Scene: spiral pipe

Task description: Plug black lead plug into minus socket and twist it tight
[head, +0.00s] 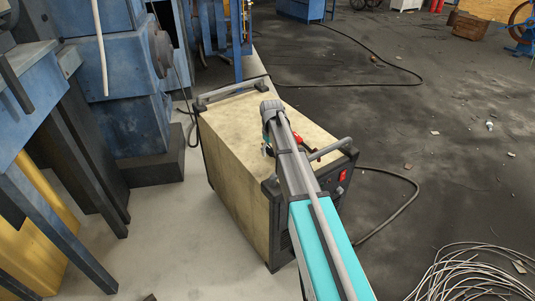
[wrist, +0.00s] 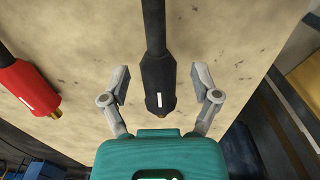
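The black lead plug (wrist: 158,85) shows in the wrist view, on a black cable, with a white mark and a brass tip. It appears to lie on the beige top of the machine. My gripper (wrist: 160,73) is open, with one finger on each side of the plug and a visible gap on both sides. A red plug (wrist: 28,86) with a brass tip lies to the left. In the head view my arm covers most of the gripper and the black plug. The minus socket cannot be made out in either view.
The beige machine (head: 235,135) has grey handles at both ends and a dark front panel with a red switch (head: 343,175). Blue machinery (head: 110,70) stands close on the left. A wire coil (head: 475,275) lies at the lower right. The floor to the right is mostly open.

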